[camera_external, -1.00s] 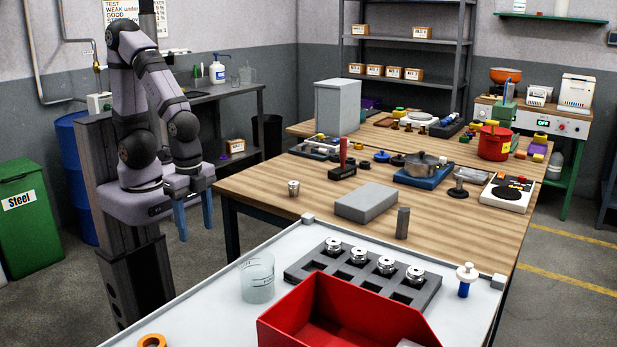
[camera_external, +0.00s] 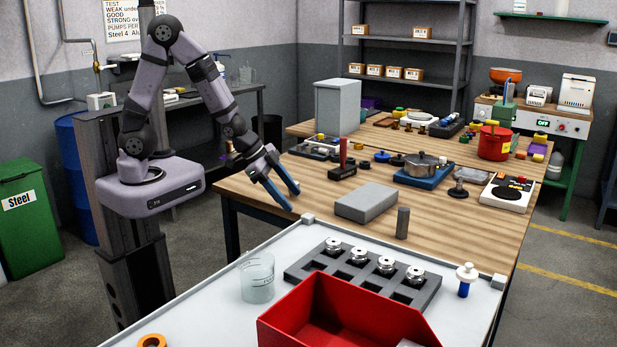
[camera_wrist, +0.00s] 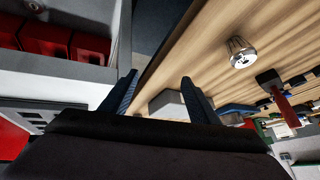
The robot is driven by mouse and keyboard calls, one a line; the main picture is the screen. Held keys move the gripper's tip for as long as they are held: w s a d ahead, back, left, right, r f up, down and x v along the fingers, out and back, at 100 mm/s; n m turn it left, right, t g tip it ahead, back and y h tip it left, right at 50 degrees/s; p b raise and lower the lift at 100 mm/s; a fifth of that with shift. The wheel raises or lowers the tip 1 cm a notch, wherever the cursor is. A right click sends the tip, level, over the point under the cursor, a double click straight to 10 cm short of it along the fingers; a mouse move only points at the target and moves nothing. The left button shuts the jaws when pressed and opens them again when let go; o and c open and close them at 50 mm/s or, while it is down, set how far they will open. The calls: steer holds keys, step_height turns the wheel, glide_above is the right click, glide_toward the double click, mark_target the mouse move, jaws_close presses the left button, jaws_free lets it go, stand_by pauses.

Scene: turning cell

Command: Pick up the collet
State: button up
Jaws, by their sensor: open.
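The collet (camera_wrist: 241,52), a small silvery metal piece with a dark hole in its end, stands on the wooden bench (camera_wrist: 185,60) in the wrist view. In the external view it cannot be made out; my fingers cover the spot where it stood. My gripper (camera_external: 294,200) is open and empty above the bench's near left part, its blue fingers pointing down and right. In the wrist view my fingertips (camera_wrist: 158,80) are spread wide, and the collet lies outside them, beyond the right finger.
A grey block (camera_external: 366,202) and a dark upright post (camera_external: 402,222) stand right of my gripper. A red-handled tool (camera_external: 343,160) stands behind. In front, a white table holds a beaker (camera_external: 257,278), a grey rack (camera_external: 300,268) with several metal parts and a red bin (camera_external: 290,318).

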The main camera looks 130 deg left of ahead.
mark_target(286, 195)
steer(key=s+a+t, duration=0.1)
steer(key=s+a, duration=0.1)
steer(key=a, duration=0.1)
steer(key=s+a+n+t+y, duration=0.1)
steer(key=s+a, duration=0.1)
steer(key=a, duration=0.1)
steer(key=s+a, duration=0.2)
steer(key=a, duration=0.2)
steer(key=shift+s+r+n+t+p, duration=0.1)
steer(key=shift+r+n+t+p, duration=0.2)
steer(key=shift+t+p, duration=0.1)
steer(key=s+f, duration=0.1)
steer(key=s+n+t, duration=0.1)
steer(key=s, duration=0.1)
steer(key=s+f+t, duration=0.1)
steer(key=shift+s+a+f+y+b, duration=0.3)
steer(key=shift+a+b, duration=0.05)
steer(key=s+n+t, duration=0.1)
steer(key=s+d+t, duration=0.1)
steer(key=s, duration=0.1)
steer(key=s+d+n+t, duration=0.1)
steer(key=shift+s+f+n+y, duration=0.25)
steer(key=shift+s+n+y, duration=0.05)
steer(key=shift+s, duration=0.05)
steer(key=shift+s+d+r+t, duration=0.15)
steer(key=shift+s+d+t, duration=0.2)
steer(key=shift+s+t, duration=0.05)
steer(key=shift+b+x, duration=1.45)
steer(key=shift+x, duration=2.3)
steer(key=shift+d, duration=0.15)
